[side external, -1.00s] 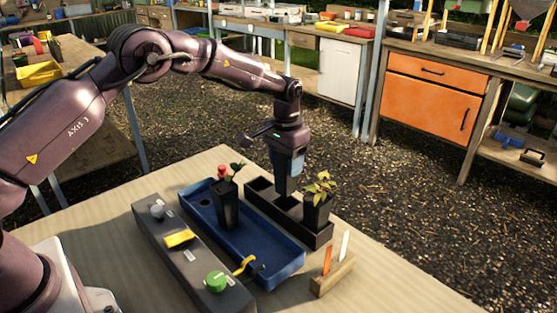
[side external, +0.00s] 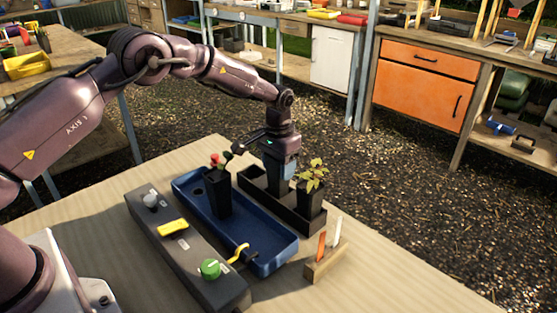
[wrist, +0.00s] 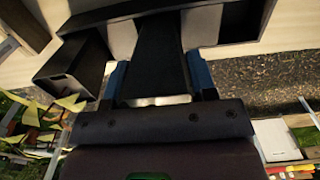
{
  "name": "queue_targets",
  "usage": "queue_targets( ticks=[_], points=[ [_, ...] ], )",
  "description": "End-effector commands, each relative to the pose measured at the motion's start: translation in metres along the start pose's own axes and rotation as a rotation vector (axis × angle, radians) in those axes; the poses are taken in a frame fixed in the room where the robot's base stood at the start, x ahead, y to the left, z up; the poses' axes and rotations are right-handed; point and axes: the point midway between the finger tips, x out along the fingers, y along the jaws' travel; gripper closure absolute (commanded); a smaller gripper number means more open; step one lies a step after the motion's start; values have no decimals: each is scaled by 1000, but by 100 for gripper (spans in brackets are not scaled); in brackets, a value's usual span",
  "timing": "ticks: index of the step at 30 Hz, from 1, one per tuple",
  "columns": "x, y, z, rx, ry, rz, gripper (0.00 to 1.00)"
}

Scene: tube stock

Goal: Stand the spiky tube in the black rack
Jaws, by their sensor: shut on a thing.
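My gripper (side external: 283,172) is shut on a dark, tapered tube (wrist: 160,55), pointing down over the middle part of the black rack (side external: 284,213). In the wrist view the tube is between the two blue fingers, and its lower end is among the rack's walls (wrist: 205,25). In the side view the tube's lower part is behind the rack wall, so I cannot tell whether it touches the bottom. The tube's top and any spikes are hidden by the gripper.
A black pot with yellow-green leaves (side external: 310,197) stands in the rack's near end, close to my gripper. A black pot with a red flower (side external: 218,195) stands in the blue tray (side external: 272,262). A grey control box (side external: 185,250) and a wooden label holder (side external: 325,262) are nearby.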

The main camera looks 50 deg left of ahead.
Motion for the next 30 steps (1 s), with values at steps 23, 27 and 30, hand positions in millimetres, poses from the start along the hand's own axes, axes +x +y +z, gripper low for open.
queue_targets(
  ticks=[23, 27, 30],
  points=[
    [27, 0, 0, 0, 2, 0, 76],
    [27, 0, 0, 0, 2, 0, 76],
    [27, 0, 0, 0, 2, 0, 76]
  ],
)
